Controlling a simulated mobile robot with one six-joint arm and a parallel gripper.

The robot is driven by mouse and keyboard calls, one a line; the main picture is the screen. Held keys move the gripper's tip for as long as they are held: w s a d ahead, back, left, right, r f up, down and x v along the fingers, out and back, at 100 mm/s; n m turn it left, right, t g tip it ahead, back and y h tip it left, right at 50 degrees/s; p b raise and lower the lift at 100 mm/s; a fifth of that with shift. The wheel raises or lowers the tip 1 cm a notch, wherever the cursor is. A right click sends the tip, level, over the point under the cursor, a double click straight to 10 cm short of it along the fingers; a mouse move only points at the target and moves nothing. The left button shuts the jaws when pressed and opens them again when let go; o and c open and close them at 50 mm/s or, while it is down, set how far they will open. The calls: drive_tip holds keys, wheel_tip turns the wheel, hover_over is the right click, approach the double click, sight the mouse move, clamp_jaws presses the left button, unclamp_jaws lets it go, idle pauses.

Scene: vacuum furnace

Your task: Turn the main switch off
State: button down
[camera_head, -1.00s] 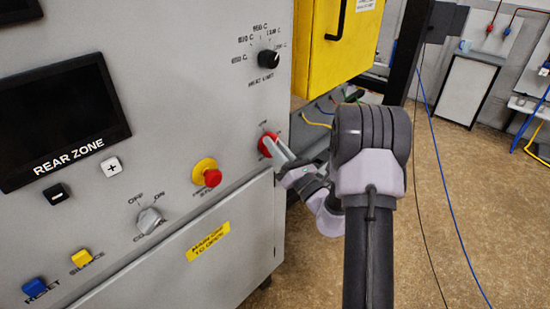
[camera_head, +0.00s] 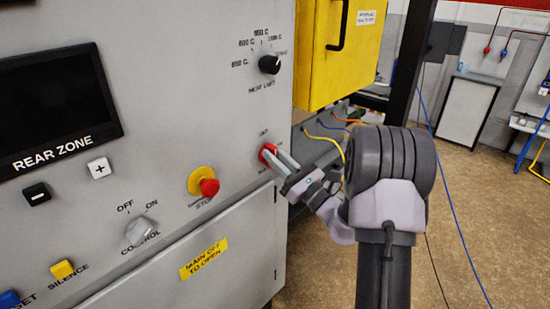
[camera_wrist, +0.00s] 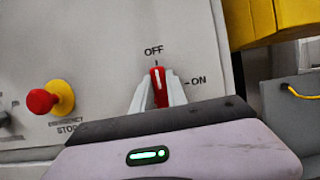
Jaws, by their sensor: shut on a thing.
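The main switch (camera_head: 267,152) is a red knob near the right edge of the grey panel, partly hidden by my gripper (camera_head: 277,158) in the head view. In the wrist view its red handle (camera_wrist: 158,86) stands nearly upright, with its white line pointing up at the OFF mark (camera_wrist: 153,50). The ON mark (camera_wrist: 198,81) is to the right of it. My gripper (camera_wrist: 158,94) is shut on the handle, with one pale finger on each side.
The red and yellow emergency stop (camera_head: 206,185) is left of the switch. The heat limit knob (camera_head: 269,65) is above it. A yellow box (camera_head: 335,55) juts out behind, at upper right. The lower panel door (camera_head: 190,275) is closed. Open floor (camera_head: 480,215) lies at right.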

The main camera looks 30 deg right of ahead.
drive_tip(key=shift+r, duration=0.15)
drive_tip(key=c, duration=1.3)
unclamp_jaws()
drive_tip(key=b+v, duration=0.1)
drive_tip(key=v, duration=1.6)
drive_tip(key=shift+s+d+f, duration=0.1)
drive_tip(key=shift+f, duration=0.15)
